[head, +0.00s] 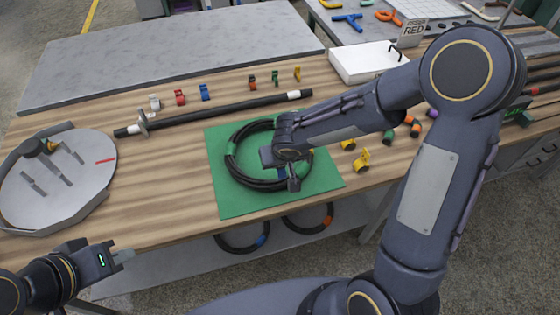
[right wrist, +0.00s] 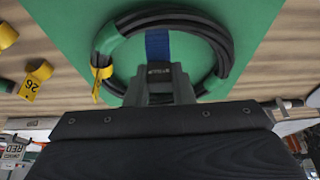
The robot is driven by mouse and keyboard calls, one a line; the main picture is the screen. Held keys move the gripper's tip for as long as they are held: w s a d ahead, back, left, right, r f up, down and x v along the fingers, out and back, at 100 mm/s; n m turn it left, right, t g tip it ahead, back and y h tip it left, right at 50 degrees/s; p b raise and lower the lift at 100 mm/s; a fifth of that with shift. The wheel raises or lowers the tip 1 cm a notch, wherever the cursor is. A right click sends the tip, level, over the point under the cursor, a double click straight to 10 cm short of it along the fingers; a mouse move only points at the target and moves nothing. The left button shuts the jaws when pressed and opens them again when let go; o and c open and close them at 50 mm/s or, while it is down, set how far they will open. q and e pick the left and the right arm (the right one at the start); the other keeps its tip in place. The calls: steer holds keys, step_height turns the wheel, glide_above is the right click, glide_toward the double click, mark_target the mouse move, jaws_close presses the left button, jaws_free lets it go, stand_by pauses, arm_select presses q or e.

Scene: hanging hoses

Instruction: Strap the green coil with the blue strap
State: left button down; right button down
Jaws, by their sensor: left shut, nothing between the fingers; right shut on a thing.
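The green coil (head: 232,160) is a black hose loop with green bands, lying on a green mat (head: 232,203); the coil also shows in the right wrist view (right wrist: 222,40). My right gripper (head: 293,183) is over the coil's near right part, its fingers shut on the blue strap (right wrist: 157,45). The strap lies across the coil's inside in the right wrist view; the fingers hide its end, and I cannot tell whether it passes around the hose. A yellow piece (right wrist: 102,75) is at the coil's green band. My left gripper (head: 123,256) is shut and empty, off the table's front edge.
Several coloured straps, including another blue one (head: 205,91), stand behind a black rod (head: 215,112). Yellow straps (head: 361,160) are right of the mat. A round grey tray (head: 60,185) is left, a white box (head: 370,62) at back right. More coils (head: 245,245) lie below.

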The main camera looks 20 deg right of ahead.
mark_target(280, 169)
steer(key=shift+f+b, duration=1.15)
steer(key=shift+b, duration=0.05)
steer(key=shift+f+b, duration=0.25)
steer(key=shift+b, duration=0.2)
steer(key=shift+f+b, duration=0.1)
steer(key=shift+b, duration=0.4)
steer(key=shift+f, duration=0.2)
steer(key=shift+f+b, duration=0.9)
steer(key=shift+b, duration=0.45)
steer(key=shift+f+b, duration=0.35)
steer(key=shift+b, duration=0.05)
